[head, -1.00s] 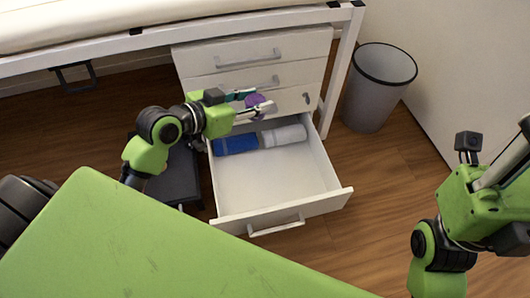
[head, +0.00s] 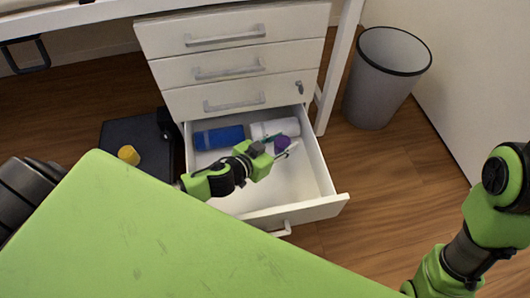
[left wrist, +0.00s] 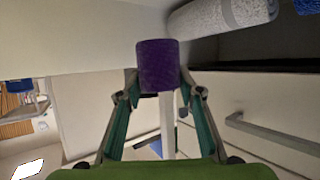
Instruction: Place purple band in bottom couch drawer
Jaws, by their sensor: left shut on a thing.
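The purple band (head: 282,143) is a short purple cylinder. My left gripper (head: 287,149) is shut on it; the left wrist view shows the band (left wrist: 158,66) upright between the fingertips (left wrist: 160,92). The bottom drawer (head: 296,212) of the white unit is pulled open. In the head view the band and gripper lie over the drawer's interior, towards the back right; I cannot tell their exact height above its floor. My right gripper is out of view.
A blue roll (head: 218,137) and a white roll (head: 275,128) lie at the back of the drawer. The drawer's front half looks empty. A grey bin (head: 378,90) stands to the right. A yellow object (head: 128,154) sits on a dark platform (head: 150,175) to the left.

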